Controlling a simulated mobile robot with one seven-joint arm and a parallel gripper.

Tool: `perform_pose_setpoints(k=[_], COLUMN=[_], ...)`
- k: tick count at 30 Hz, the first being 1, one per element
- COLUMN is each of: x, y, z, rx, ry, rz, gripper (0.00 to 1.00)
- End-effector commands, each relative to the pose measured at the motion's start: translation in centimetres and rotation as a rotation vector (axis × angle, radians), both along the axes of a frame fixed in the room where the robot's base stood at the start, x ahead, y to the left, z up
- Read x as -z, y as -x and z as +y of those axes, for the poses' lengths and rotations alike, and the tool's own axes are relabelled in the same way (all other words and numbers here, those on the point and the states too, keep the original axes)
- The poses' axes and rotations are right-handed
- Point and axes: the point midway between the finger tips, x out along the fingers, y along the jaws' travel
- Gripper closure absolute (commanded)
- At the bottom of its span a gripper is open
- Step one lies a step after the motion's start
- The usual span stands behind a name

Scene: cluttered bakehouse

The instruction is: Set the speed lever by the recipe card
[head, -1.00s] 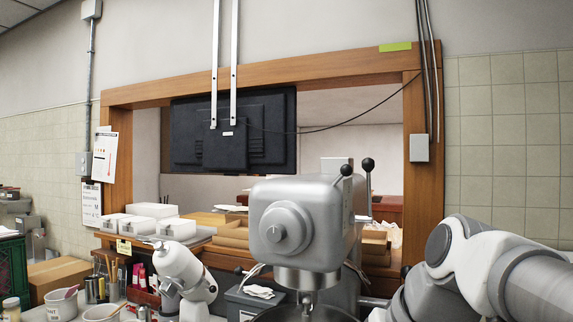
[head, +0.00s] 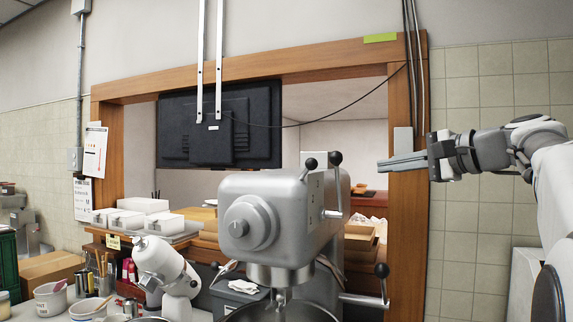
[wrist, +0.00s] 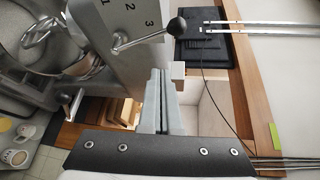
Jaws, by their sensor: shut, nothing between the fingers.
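The grey mixer (head: 290,215) stands in the middle of the head view. The speed lever (head: 335,190) has a black knob and points up on the mixer's right side. In the wrist view the speed lever (wrist: 145,35) runs from its pivot past the 3 on the number plate (wrist: 128,22), marked 1, 2, 3. A recipe card (head: 88,200) with small, unreadable text hangs at the left, below another sheet. My gripper (head: 382,165) is shut and empty, right of the lever and apart from it. Its fingers (wrist: 161,78) also show in the wrist view.
A second black-knobbed lever (head: 309,172) stands behind the mixer head, and a third one (head: 378,290) sits low at the right. A black screen (head: 220,125) hangs behind the mixer. The small white mixer (head: 165,268), tubs and boxes crowd the left counter.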

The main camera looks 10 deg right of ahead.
Motion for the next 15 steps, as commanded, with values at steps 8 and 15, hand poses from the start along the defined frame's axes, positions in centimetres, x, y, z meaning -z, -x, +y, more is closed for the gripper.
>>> perform_pose_setpoints(k=[8,15], x=[-1.3,-0.8], y=[-0.9,-4.9], z=[-1.2,0.9], rx=[0.026,0.024], ry=[-0.076,-0.075], rz=[-0.023,-0.020], gripper=[1.00,1.00])
